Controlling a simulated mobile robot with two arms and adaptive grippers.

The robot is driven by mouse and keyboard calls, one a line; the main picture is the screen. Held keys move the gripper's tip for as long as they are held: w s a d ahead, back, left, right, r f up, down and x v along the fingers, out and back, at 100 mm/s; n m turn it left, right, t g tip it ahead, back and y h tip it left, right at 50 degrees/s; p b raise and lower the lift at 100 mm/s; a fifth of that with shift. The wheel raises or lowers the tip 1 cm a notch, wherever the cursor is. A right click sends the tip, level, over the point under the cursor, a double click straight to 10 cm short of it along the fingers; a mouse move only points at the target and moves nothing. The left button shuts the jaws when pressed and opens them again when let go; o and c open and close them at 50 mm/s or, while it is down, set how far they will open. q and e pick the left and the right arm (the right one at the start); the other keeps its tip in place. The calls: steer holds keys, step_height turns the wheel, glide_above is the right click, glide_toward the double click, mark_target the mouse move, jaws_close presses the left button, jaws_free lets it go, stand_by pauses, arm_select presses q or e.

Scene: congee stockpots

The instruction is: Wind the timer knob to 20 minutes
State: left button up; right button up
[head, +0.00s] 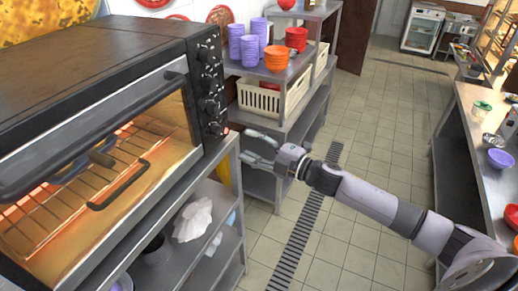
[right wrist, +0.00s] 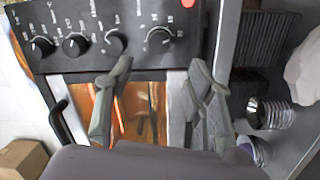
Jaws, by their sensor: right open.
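The oven's black control panel (head: 212,95) has a vertical row of several knobs on its right front side. It also shows in the right wrist view (right wrist: 62,22), where knobs with white pointers run across it. The lowest knob (head: 214,128), next to a red light (head: 226,131), is the right-hand one in the wrist view (right wrist: 158,39). I cannot read the markings or tell which knob is the timer. My right gripper (head: 246,146) is open and empty, just right of the panel's lower end. Its fingers (right wrist: 160,68) point at the panel, apart from the knobs. My left gripper is not in view.
The lit oven (head: 90,150) has a door handle (head: 118,186) jutting out. A steel shelf (head: 215,250) stands below it. A rack behind holds purple cups (head: 248,45), orange bowls (head: 277,58) and a cream crate (head: 262,98). The tiled aisle (head: 370,120) is free.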

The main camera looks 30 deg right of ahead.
steer(key=shift+v, duration=1.1)
steer(key=shift+f, duration=0.1)
steer(key=s+d+f+m+g+h+b, duration=0.1)
steer(key=d+f+m+h+b, duration=0.15)
steer(key=f, duration=0.95)
steer(key=s+d+f+m+h+b, duration=0.2)
steer(key=d+f+m+h, duration=0.15)
steer(key=f, duration=0.75)
steer(key=s+d+f+m+g+h+b, duration=0.1)
steer(key=d+f+m+h+b, duration=0.2)
steer(key=f, duration=0.9)
steer(key=s+f+m+g+h+b, duration=0.1)
steer(key=s+f+m+g, duration=0.15)
steer(key=s+f, duration=0.65)
steer(key=s+f+m+g+b, duration=0.1)
steer(key=s+f+m+g, duration=0.3)
steer(key=f, duration=0.8)
steer(key=s+a+f+m+g+b, duration=0.1)
steer(key=s+a+f, duration=0.3)
steer(key=s, duration=0.7)
steer(key=s+a+f+m+g+b, duration=0.1)
steer(key=s+a+f+g+b, duration=0.1)
steer(key=s+f, duration=0.7)
steer(key=s+a+f+m+g+b, duration=0.1)
steer(key=s+a+f, duration=0.4)
steer(key=s, duration=0.8)
steer(key=shift+s+a+f+g+b, duration=0.3)
steer(key=shift+f+g+b, duration=0.2)
steer(key=shift+f+g, duration=0.4)
